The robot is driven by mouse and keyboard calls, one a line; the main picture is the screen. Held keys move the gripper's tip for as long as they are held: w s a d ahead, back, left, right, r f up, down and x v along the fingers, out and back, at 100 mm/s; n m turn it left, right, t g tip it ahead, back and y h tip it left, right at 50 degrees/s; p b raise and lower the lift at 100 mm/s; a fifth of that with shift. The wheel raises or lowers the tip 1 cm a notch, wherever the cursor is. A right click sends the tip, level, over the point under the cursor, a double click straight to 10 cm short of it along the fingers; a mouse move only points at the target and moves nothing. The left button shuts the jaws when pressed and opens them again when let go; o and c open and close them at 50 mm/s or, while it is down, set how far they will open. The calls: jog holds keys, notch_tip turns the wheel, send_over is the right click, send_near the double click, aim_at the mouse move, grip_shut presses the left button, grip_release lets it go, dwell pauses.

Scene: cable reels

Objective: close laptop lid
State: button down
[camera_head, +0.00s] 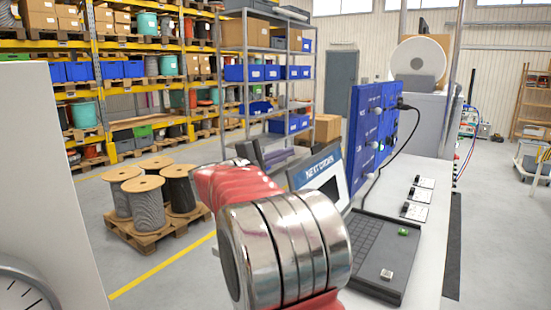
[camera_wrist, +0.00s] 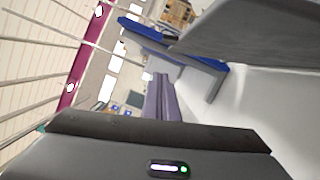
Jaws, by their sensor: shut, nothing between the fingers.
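The laptop stands open on the white bench. Its raised lid (camera_head: 326,178) has a lit screen with a blue banner, partly hidden by my arm. Its dark keyboard base (camera_head: 372,248) lies flat in front. My gripper (camera_head: 288,156) is to the left of the lid and behind it, its fingers together and empty. In the wrist view the purple-grey fingers (camera_wrist: 160,82) are closed against each other. A grey slab at upper right there looks like the lid's back (camera_wrist: 250,28). Whether the fingers touch the lid cannot be told.
A blue panel (camera_head: 368,130) with a black cable stands behind the laptop. Small devices (camera_head: 414,211) lie on the bench (camera_head: 432,238) to the right, and a green item (camera_head: 403,231) and a small block (camera_head: 386,274) sit on the keyboard base. Cable reels (camera_head: 143,205) stand on a floor pallet.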

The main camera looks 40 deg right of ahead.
jog(key=shift+s+d+r, duration=0.3)
jog(key=shift+s+d, duration=0.6)
jog(key=shift+d, duration=0.05)
jog(key=shift+s+d+r, duration=0.3)
jog(key=shift+s+d, duration=0.6)
jog(key=shift+d, duration=0.05)
jog(key=shift+s, duration=0.1)
